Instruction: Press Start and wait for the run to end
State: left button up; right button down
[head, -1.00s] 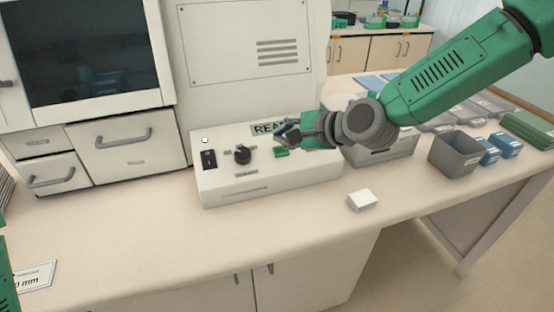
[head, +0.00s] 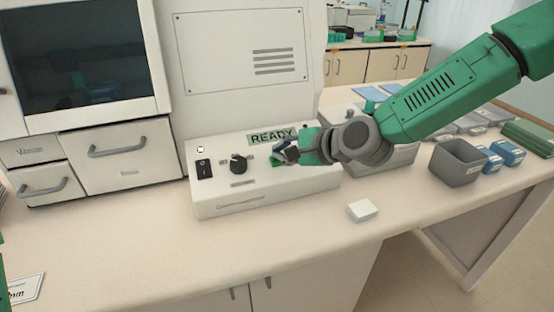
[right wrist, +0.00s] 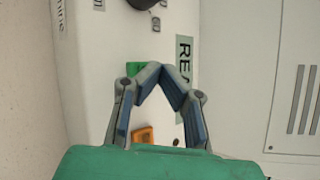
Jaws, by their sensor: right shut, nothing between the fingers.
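The white machine's control panel (head: 250,190) stands on the counter, with a display (head: 271,136) reading READY. A green button (right wrist: 132,69) shows just beside my right gripper's fingertips (right wrist: 158,72) in the right wrist view. In the head view my right gripper (head: 280,155) is low over the panel and hides most of the button. Its fingertips are together, with nothing held. I cannot tell whether they touch the button. An orange button (right wrist: 142,135) shows between the fingers' bases in the wrist view. My left gripper is out of view.
A black knob (head: 239,164) and a black rocker switch (head: 204,169) sit on the panel's left. A small white box (head: 362,210) lies on the counter in front. A grey bin (head: 457,170) and blue boxes (head: 511,153) stand at right.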

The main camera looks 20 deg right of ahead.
jog(key=shift+d, duration=0.35)
jog(key=shift+a, duration=0.65)
jog(key=shift+w+d+f+b, duration=0.1)
jog(key=shift+d+f+b, duration=0.3)
jog(key=shift+d, duration=0.4)
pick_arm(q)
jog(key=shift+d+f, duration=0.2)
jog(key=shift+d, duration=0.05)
pick_arm(e)
jog(key=shift+a, duration=0.1)
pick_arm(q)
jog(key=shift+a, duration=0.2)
pick_arm(e)
jog(key=shift+a, duration=0.25)
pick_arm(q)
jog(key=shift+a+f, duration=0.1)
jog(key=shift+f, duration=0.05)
